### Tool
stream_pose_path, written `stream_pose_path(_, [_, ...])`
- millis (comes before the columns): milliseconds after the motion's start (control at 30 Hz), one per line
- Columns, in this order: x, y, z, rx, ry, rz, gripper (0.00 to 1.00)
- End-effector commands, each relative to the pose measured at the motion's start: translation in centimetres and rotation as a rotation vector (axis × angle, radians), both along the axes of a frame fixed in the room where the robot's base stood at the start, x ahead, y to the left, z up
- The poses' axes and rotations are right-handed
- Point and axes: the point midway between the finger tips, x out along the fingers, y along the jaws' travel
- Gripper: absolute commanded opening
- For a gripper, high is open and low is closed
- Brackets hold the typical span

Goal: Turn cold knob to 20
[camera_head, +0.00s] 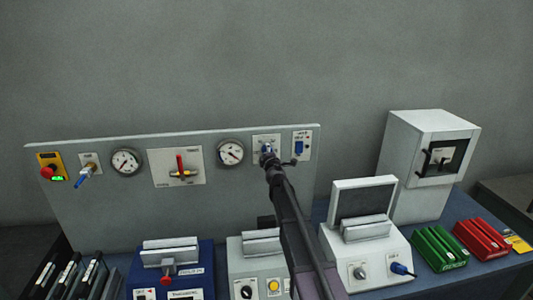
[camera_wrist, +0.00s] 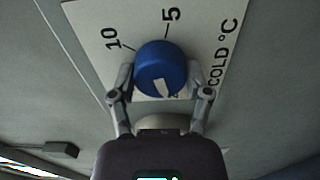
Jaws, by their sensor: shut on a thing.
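The cold knob (camera_wrist: 160,60) is round and blue with a white pointer mark on its lower side in the wrist view. It sits on a white plate (camera_wrist: 95,17) printed "COLD °C", with 5 above the knob and 10 at upper left; the scale below the knob is mostly hidden. My gripper (camera_wrist: 165,80) has one finger on each side of the knob and is shut on it. In the head view my gripper (camera_head: 269,157) reaches the small plate right of the right gauge, and largely covers the knob.
The upright panel (camera_head: 80,220) also carries two gauges (camera_head: 126,162) (camera_head: 230,152), a red-handled valve (camera_head: 181,165) and a blue switch (camera_head: 299,147) close right of my gripper. Several devices stand on the blue table below, with a white cabinet (camera_head: 408,165) at right.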

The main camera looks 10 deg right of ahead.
Motion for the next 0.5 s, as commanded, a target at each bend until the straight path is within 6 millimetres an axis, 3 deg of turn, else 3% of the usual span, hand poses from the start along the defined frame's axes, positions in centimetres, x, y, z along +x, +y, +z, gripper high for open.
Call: stream_pose_path(500, [0.18,0.01,0.05,-0.048,0.0,0.0,0.15])
